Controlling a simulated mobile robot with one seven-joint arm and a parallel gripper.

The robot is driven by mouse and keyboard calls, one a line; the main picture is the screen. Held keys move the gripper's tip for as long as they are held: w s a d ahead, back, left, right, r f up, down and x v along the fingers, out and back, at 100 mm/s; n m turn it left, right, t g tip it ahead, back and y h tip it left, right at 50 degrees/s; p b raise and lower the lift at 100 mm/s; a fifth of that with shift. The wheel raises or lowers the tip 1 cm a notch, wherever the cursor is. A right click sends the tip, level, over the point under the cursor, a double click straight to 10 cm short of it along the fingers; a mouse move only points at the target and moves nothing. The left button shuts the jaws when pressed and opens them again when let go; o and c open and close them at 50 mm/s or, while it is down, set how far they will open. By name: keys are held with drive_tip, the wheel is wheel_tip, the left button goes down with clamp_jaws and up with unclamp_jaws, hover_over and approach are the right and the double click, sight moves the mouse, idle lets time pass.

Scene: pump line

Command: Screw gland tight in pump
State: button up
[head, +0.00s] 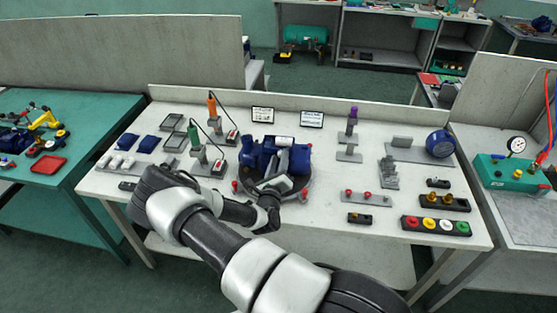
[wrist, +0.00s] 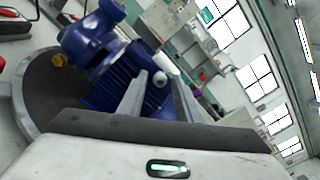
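The blue pump (head: 301,160) stands on a dark round turntable in the middle of the bench; it also fills the left of the wrist view (wrist: 112,75). A brass-coloured fitting (wrist: 60,60), possibly the gland, shows low on the pump's left side in the wrist view. How far in it sits cannot be told. My gripper (wrist: 159,76) is over the pump's near side, with its two grey fingers apart and nothing clearly held. A white rounded part (wrist: 159,79) shows between the fingertips, apparently behind them. In the head view, my arm hides part of the pump's front.
A turntable rim (wrist: 20,105) surrounds the pump. Upright tools with orange (head: 212,105) and green (head: 195,138) handles stand close on the left. A rack with red knobs (head: 367,196), brass parts on a black block (head: 457,203) and coloured buttons (head: 437,226) lie right.

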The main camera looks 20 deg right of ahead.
drive_tip(key=shift+s+d+f, duration=0.15)
drive_tip(key=shift+d+f, duration=0.05)
drive_tip(key=shift+d, duration=0.05)
drive_tip(key=c, duration=0.7)
drive_tip(key=shift+r, duration=0.1)
clamp_jaws()
drive_tip(key=shift+r, duration=0.1)
drive_tip(key=m, duration=0.3)
drive_tip(key=shift+w+a+m, duration=0.1)
drive_tip(key=shift+w+m, duration=0.1)
drive_tip(key=shift+m, duration=0.1)
drive_tip(key=o, duration=0.7)
unclamp_jaws()
drive_tip(key=shift+a, duration=0.1)
